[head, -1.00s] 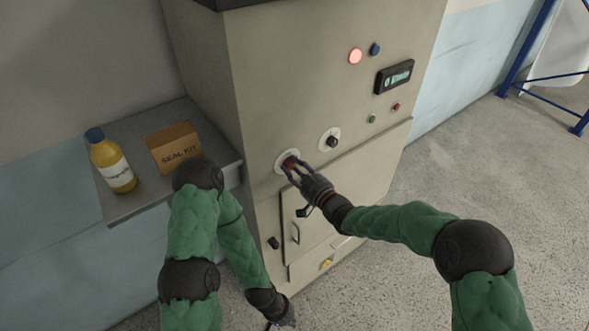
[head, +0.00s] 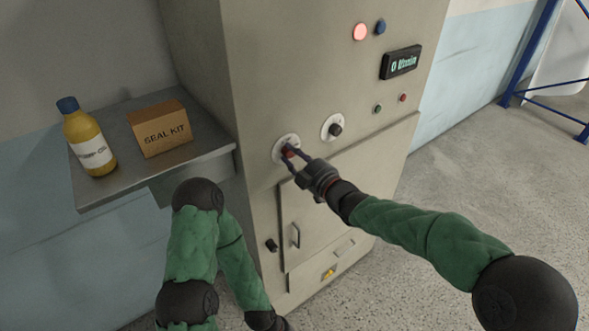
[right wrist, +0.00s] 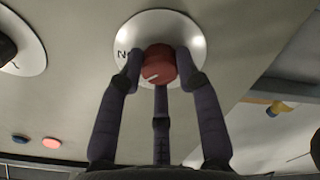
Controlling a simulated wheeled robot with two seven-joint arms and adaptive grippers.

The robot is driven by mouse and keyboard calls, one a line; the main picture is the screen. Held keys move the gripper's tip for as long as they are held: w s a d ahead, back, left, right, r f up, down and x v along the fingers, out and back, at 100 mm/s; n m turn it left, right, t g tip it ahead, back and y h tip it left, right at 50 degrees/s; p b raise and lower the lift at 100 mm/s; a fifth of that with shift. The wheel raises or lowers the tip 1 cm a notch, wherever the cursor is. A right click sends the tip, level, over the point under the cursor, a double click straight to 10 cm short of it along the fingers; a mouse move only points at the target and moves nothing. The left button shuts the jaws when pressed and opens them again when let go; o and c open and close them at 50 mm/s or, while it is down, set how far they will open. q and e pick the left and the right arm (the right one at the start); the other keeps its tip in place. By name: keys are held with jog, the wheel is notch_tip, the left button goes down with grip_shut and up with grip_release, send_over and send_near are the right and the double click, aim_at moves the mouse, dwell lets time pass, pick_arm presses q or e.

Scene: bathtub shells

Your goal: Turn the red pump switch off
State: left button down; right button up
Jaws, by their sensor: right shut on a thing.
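The red pump switch (head: 288,153) is a round knob on a pale round plate on the front of the grey cabinet (head: 230,60). In the right wrist view the red knob (right wrist: 160,65) sits on its shiny plate (right wrist: 190,35), with a pale mark on its face. My right gripper (head: 292,157) is shut on the knob, its dark fingers around it. It partly hides the knob in the head view. My left arm hangs low at the bottom of the head view. Its gripper is out of the picture.
A black knob (head: 336,130) on its own plate is close by to the right. Above are a lit red lamp (head: 360,32), a blue button (head: 380,26) and a display (head: 400,62).

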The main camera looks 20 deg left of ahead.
jog(key=n+b, duration=0.6)
jog(key=b, duration=0.2)
jog(key=shift+n, duration=0.3)
jog(key=n+b, duration=0.3)
jog(key=shift+s+a+b, duration=0.1)
jog(key=shift+b, duration=0.2)
jog(key=shift+n, duration=0.3)
jog(key=o, duration=1.1)
jog(key=shift+a, duration=0.1)
jog(key=shift+o, duration=0.2)
jog(key=shift+s+d, duration=0.15)
jog(key=shift+d, duration=0.2)
jog(key=v, duration=1.1)
jog(key=shift+s+d, duration=0.15)
jog(key=shift+s, duration=0.05)
